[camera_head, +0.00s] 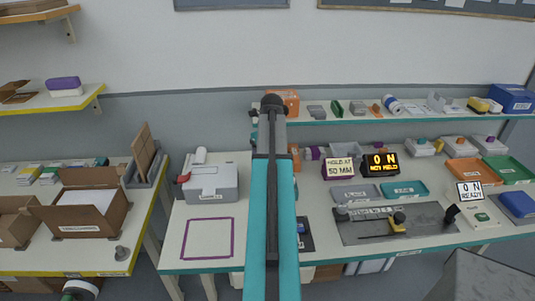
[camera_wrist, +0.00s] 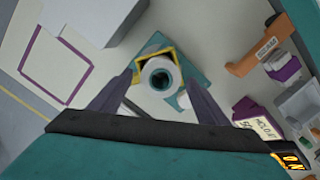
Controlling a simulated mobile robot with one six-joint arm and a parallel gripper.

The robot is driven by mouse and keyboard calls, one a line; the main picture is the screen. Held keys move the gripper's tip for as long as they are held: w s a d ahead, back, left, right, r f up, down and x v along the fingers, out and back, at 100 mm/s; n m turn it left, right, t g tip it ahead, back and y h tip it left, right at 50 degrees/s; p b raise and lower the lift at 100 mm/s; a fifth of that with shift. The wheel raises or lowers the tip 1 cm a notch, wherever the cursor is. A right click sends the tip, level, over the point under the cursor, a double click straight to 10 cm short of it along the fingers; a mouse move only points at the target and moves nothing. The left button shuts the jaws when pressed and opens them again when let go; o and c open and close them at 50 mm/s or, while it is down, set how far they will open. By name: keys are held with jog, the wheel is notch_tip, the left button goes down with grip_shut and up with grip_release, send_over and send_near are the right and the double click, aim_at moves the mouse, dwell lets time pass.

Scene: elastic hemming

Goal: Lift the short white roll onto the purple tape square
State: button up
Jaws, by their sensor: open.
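A short white roll (camera_wrist: 160,76) stands with its dark round opening facing up in the wrist view. It sits within a yellow square frame (camera_wrist: 141,70) on a teal base (camera_wrist: 196,66). My gripper (camera_wrist: 157,74) is open, with one dark finger to each side of the roll; I cannot tell whether they touch it. The purple tape square (camera_wrist: 80,85) is empty, at the upper left of the wrist view. In the head view the tape square (camera_head: 207,259) lies on the table's left front part. My own arm hides the roll and gripper there.
A grey-white box machine (camera_head: 212,183) stands just behind the tape square. To the right are a "hold at 50 mm" sign (camera_head: 340,168), grey and teal trays (camera_head: 405,189), and a dark grey fixture plate (camera_head: 370,232). A cardboard box (camera_head: 85,220) is on the left table.

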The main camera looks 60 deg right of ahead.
jog(key=shift+f, duration=0.65)
jog(key=c, duration=1.2)
jog(key=shift+w+r, duration=0.1)
jog(key=shift+c, duration=0.2)
